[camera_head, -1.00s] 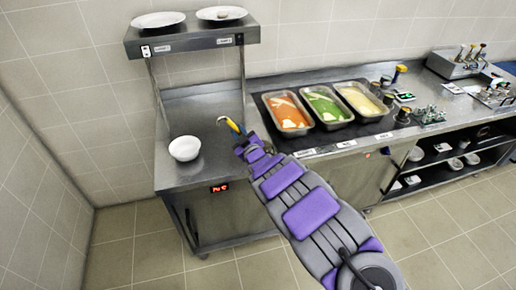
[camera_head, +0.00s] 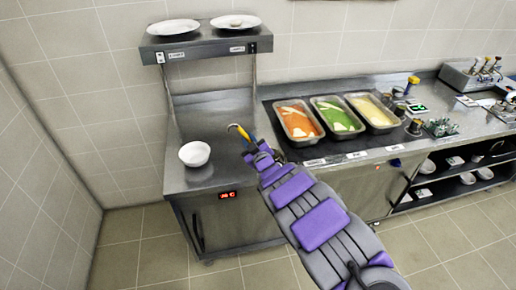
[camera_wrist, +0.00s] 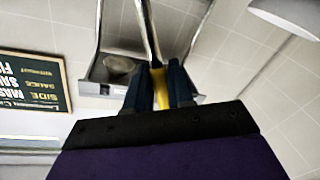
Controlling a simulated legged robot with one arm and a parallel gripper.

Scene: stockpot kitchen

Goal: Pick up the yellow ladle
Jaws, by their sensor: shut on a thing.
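The yellow ladle (camera_head: 244,134) is held at the end of my arm, above the counter and to the right of the white bowl. Its hooked metal end points up and left in the head view. In the wrist view its yellow handle (camera_wrist: 160,88) sits between the two dark fingers of my gripper (camera_wrist: 159,82), and its metal shaft runs up out of the picture. My gripper is shut on the handle. In the head view the gripper (camera_head: 253,148) is small and its fingers are hard to make out. The ladle's bowl end is not clear in the wrist view.
A white bowl (camera_head: 195,154) stands on the left steel counter (camera_head: 205,178). A raised shelf (camera_head: 205,42) above it bears two white plates. Trays of orange (camera_head: 297,122), green (camera_head: 338,116) and cream (camera_head: 373,112) food lie to the right. Another yellow-topped utensil (camera_head: 412,82) stands behind them.

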